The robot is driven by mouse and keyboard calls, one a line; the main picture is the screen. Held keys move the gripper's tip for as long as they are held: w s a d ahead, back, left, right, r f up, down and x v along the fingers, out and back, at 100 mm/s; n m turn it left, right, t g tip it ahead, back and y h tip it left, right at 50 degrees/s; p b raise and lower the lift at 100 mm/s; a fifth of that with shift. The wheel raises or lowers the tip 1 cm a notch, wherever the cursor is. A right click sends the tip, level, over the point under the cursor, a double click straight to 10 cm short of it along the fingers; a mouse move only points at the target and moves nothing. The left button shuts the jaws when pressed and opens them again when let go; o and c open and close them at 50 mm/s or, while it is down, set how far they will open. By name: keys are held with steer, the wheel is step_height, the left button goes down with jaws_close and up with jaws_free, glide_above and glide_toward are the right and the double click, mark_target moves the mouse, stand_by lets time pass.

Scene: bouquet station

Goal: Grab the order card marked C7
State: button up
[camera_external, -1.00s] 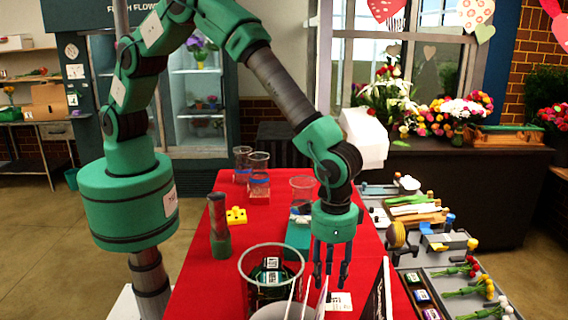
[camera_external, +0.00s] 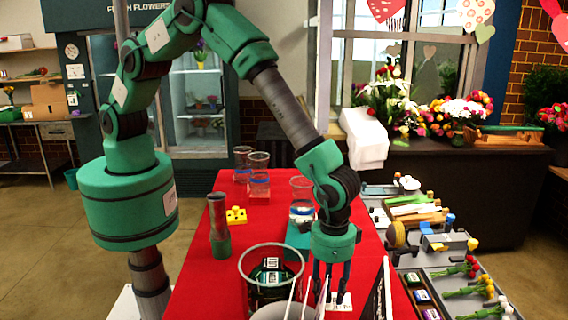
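A small white card (camera_external: 343,304) with dark print lies on the red tablecloth near the front edge. Its print is too small to read, so I cannot tell if it says C7. My gripper (camera_external: 330,292) points straight down just over this card, and its fingers partly cover it. The fingers hang apart, and I see nothing held between them. I cannot tell whether the fingertips touch the card or the table.
A round-rimmed container (camera_external: 246,262) with dark, labelled items stands left of my gripper. A dark upright board (camera_external: 378,296) is close on the right. A green block (camera_external: 298,236) and a clear vase (camera_external: 302,200) stand behind. Grey trays (camera_external: 440,282) with flowers lie right.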

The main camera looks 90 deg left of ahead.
mark_target(327, 292)
steer(key=shift+c, duration=0.5)
steer(key=c, duration=0.8)
jaws_close()
steer(key=shift+r, duration=0.15)
steer(key=shift+r, duration=0.8)
steer(key=shift+s+a+r, duration=0.1)
steer(key=shift+s+r, duration=0.05)
steer(key=shift+r, duration=0.75)
steer(key=s+a, duration=0.3)
steer(key=s, duration=0.1)
steer(key=s+a+r+b, duration=0.1)
steer(key=s+a, duration=0.2)
steer(key=s, duration=0.1)
steer(key=s+a, duration=0.2)
steer(key=s, duration=0.3)
steer(key=shift+a+r, duration=0.2)
steer(key=shift+a, duration=0.2)
